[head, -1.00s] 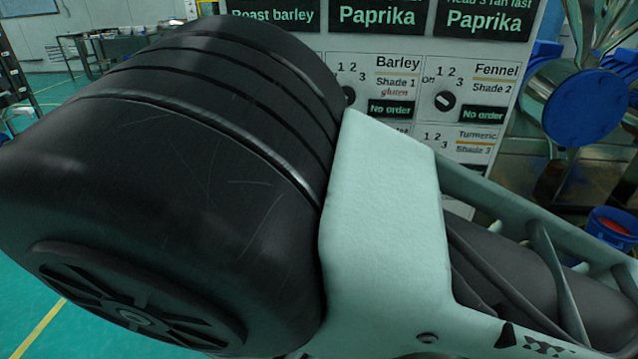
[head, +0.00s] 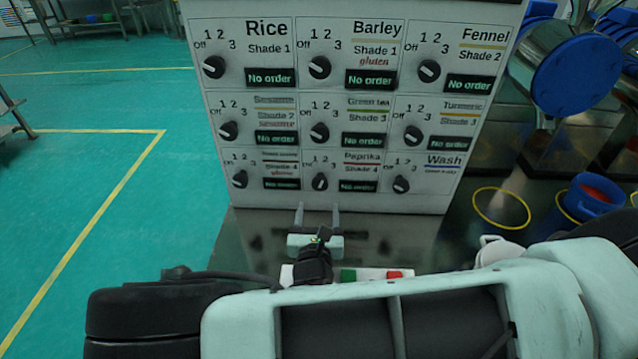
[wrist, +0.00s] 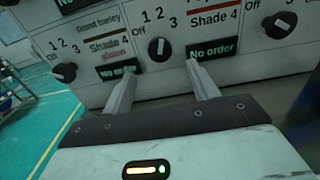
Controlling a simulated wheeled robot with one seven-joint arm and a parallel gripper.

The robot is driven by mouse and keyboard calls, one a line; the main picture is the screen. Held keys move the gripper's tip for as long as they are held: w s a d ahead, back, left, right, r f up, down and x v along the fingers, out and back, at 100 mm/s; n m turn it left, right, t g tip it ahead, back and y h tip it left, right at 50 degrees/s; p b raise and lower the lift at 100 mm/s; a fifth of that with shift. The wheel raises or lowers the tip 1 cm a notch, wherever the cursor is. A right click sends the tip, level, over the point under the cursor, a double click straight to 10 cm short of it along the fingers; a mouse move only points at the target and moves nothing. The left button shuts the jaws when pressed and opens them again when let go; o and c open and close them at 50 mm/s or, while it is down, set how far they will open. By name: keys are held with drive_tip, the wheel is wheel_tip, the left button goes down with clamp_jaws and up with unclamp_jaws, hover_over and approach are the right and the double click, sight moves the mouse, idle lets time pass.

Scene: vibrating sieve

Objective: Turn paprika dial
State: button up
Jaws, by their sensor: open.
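The paprika dial (head: 320,181) is a small black knob in the middle of the bottom row of a white panel. It also shows in the wrist view (wrist: 158,48), left of its "Shade 4" label and "No order" display. Its white mark stands nearly upright, unlike the slanted marks on neighbouring dials; I cannot tell the exact number it points to. My gripper (head: 318,210) is open and empty, below and in front of this dial. In the wrist view its two fingers (wrist: 160,70) point toward the panel, one on either side below the dial, apart from it.
The roast barley dial (wrist: 64,72) is close on the left and the wash dial (head: 401,184) on the right. The panel (head: 350,205) stands on a dark reflective surface. A blue container (head: 592,197) with red contents stands at right. Open green floor (head: 110,120) lies left.

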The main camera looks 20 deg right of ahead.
sight(320, 187)
drive_tip(key=p+x, duration=0.1)
drive_tip(key=x, duration=0.7)
drive_tip(key=shift+w+d, duration=0.1)
drive_tip(key=shift+w, duration=0.05)
drive_tip(key=shift+p, duration=0.3)
drive_tip(key=c, duration=1)
